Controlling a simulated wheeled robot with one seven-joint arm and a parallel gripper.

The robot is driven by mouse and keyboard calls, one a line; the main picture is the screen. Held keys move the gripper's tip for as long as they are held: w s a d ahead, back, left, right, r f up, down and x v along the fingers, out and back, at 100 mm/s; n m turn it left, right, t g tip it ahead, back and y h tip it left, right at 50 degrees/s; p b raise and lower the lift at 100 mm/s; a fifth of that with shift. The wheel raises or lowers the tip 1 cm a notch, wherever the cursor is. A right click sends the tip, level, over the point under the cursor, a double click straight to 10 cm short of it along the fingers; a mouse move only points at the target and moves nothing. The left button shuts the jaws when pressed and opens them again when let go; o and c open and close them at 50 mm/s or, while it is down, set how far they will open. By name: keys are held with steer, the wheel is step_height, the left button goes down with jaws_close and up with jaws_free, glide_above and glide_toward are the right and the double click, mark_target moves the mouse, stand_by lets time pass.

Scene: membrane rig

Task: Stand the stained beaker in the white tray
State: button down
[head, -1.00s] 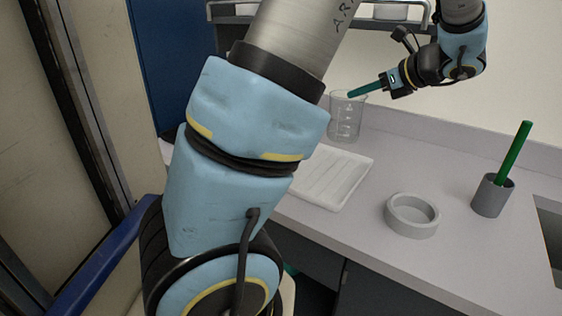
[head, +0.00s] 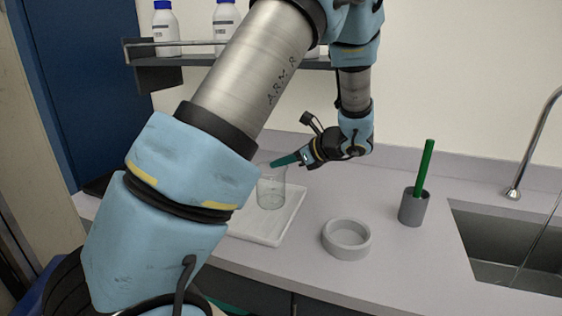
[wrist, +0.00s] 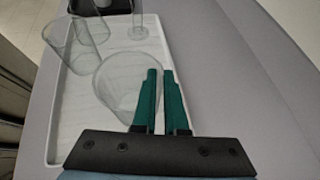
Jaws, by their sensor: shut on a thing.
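The beaker (head: 271,191) is clear glass, upright, over the right part of the white tray (head: 258,231). In the wrist view the held beaker (wrist: 122,82) is directly ahead of the teal fingers, over the tray (wrist: 75,112). My gripper (head: 284,160) is shut on the beaker's rim, with its fingers slanting down from the right. The fingers also show in the wrist view (wrist: 159,95). I cannot tell whether the beaker's base touches the tray. No stain is clear to see.
In the wrist view, another glass beaker (wrist: 74,46) and a narrow glass vessel (wrist: 138,22) stand in the tray; my arm hides them in the head view. A grey ring-shaped dish (head: 346,240), a grey cup (head: 413,208) with a green rod (head: 425,165) and a sink (head: 510,245) are rightward.

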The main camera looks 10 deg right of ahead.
steer(key=shift+f, duration=0.1)
steer(key=c, duration=1)
jaws_free()
steer(key=shift+o, duration=0.2)
steer(key=b+v, duration=0.3)
steer(key=v, duration=0.9)
steer(key=shift+s, duration=0.1)
